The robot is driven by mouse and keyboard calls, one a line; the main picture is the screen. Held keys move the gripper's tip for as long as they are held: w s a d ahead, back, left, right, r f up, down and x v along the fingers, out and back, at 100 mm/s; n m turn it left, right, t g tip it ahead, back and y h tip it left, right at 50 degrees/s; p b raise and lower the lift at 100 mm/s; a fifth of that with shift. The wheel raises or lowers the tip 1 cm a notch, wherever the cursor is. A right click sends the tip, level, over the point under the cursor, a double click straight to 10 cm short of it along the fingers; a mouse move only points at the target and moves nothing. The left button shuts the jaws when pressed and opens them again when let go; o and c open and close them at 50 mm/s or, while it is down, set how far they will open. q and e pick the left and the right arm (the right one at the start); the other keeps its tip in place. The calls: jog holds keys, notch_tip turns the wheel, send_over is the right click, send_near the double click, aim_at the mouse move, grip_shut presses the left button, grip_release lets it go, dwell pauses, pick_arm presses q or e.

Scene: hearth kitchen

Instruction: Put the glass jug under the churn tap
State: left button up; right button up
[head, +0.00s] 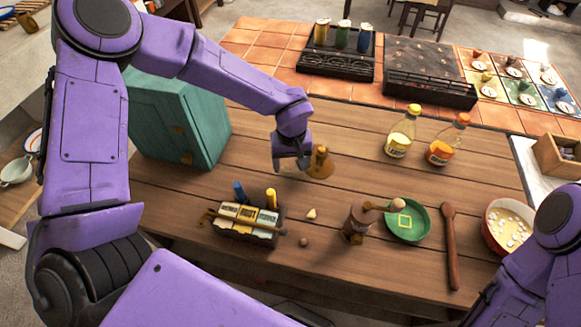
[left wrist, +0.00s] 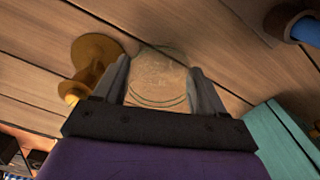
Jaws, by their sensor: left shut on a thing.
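The glass jug (left wrist: 160,78) shows in the left wrist view as a clear round outline between the fingers, with the wood seen through it. My left gripper (left wrist: 160,70) is shut on it. In the head view my left gripper (head: 290,166) is low over the middle of the table, and I cannot make out the jug there. A brass spindle-shaped object (head: 320,163) stands right beside the gripper, and it also shows in the left wrist view (left wrist: 92,66). I cannot identify the churn tap. My right arm enters at the lower right, its gripper unclear.
A teal cabinet (head: 177,122) stands to the left. A labelled box (head: 246,224), a brown jar (head: 356,224), a green plate (head: 407,222) and a wooden spoon (head: 451,246) lie in front. Two bottles (head: 402,133) (head: 447,142) stand behind right. The table's middle right has free room.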

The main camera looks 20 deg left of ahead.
pick_arm(q)
jog(key=shift+f, duration=1.5)
jog(key=shift+f, duration=0.1)
jog(key=o, duration=1.3)
jog(key=shift+c, duration=0.2)
